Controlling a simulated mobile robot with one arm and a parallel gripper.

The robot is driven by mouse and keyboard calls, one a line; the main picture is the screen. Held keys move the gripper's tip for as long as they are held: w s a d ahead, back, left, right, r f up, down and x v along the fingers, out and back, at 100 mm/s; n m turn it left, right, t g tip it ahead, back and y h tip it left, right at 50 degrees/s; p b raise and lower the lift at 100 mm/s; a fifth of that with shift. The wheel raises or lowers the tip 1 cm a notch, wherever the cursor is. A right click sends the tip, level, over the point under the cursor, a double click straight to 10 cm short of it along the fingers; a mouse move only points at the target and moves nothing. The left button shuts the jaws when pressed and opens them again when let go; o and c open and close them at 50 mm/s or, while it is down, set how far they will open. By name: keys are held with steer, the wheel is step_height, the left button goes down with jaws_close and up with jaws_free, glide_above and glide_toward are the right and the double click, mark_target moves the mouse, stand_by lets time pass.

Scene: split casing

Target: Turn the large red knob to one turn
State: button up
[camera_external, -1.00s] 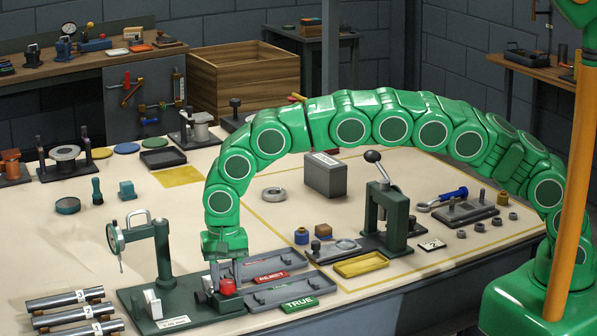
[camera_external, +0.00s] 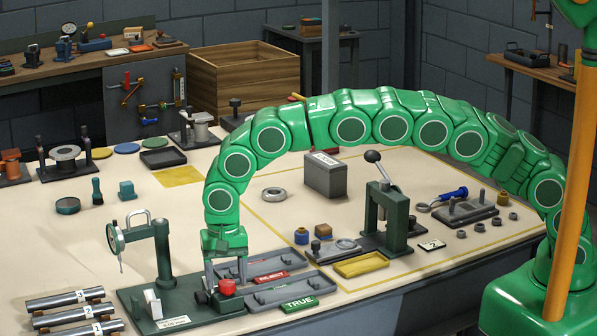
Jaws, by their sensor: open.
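The large red knob (camera_external: 227,287) sits on the dark green fixture (camera_external: 180,308) at the front of the table, beside the dial gauge stand. My gripper (camera_external: 225,275) points down directly over the knob, with its grey fingers apart. One finger comes down at the knob's left side; the other is partly hidden behind it. The jaws are open, and I cannot tell whether either finger touches the knob. Any mark showing the knob's angle is too small to read.
The dial gauge stand (camera_external: 160,255) rises close left of my gripper. The grey reject tray (camera_external: 252,273) and true tray (camera_external: 292,293) lie close on the right. Numbered metal rods (camera_external: 70,316) lie at front left. Bare tabletop lies behind the gauge stand.

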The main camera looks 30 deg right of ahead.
mark_target(226, 282)
step_height(226, 282, up, 7)
steer(key=shift+r, duration=0.2)
stand_by(0.3)
stand_by(0.3)
